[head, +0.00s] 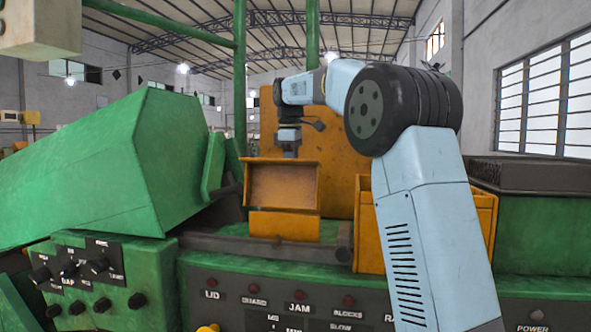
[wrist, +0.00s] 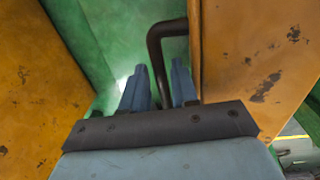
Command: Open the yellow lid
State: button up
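The yellow lid (head: 283,185) is a worn orange-yellow panel on the machine, near the middle of the head view. My gripper (head: 289,151) points down at its upper edge. In the wrist view, a scuffed yellow panel (wrist: 262,50), seemingly the lid, fills the right side. A dark bent handle (wrist: 156,50) meets its edge. My gripper's two blue-grey fingers (wrist: 158,82) are apart, with the handle bar running down between them. I cannot tell whether either finger touches the bar. The handle is hidden in the head view.
A large green housing (head: 100,165) stands at left. A tall yellow plate (head: 330,135) rises behind the lid, and a yellow box (head: 483,215) is at right, partly behind my arm. A control panel (head: 270,300) with knobs and red buttons runs along the front.

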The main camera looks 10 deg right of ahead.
jog(key=shift+o, duration=0.8)
jog(key=shift+a+f, duration=0.1)
jog(key=shift+r, duration=0.2)
notch_tip(320, 180, up, 13)
jog(key=shift+s+a, duration=0.15)
jog(key=shift+s, duration=0.25)
jog(key=shift+r, duration=0.1)
